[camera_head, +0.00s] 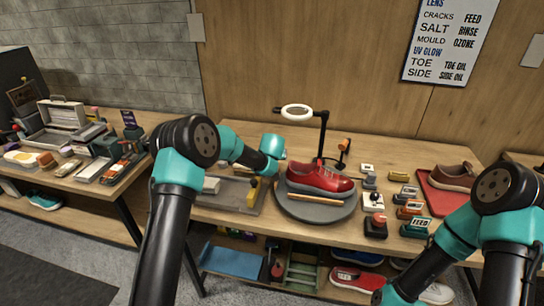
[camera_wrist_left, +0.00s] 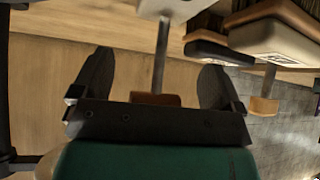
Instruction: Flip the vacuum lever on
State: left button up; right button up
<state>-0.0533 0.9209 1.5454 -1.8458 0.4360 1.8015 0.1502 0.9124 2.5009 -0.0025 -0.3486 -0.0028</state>
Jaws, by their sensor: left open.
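In the left wrist view my left gripper (camera_wrist_left: 157,62) is open, with one dark finger on each side. A thin metal lever rod (camera_wrist_left: 161,50) with a brown tip (camera_wrist_left: 155,99) stands between the fingers; I see no contact. The rod comes from a pale mount at the top edge. I cannot read a label, so I cannot confirm this is the vacuum lever. In the head view my left wrist hangs over the grey tray (camera_head: 225,200), by a yellow piece (camera_head: 252,194); its fingers are not clear there. My right arm comes in at lower right, with its gripper out of frame.
A second block with a rod (camera_wrist_left: 270,80) shows right of the left gripper.

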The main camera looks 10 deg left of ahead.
pick_arm(q)
jog(key=v, duration=1.7)
jog(key=shift+r, duration=0.15)
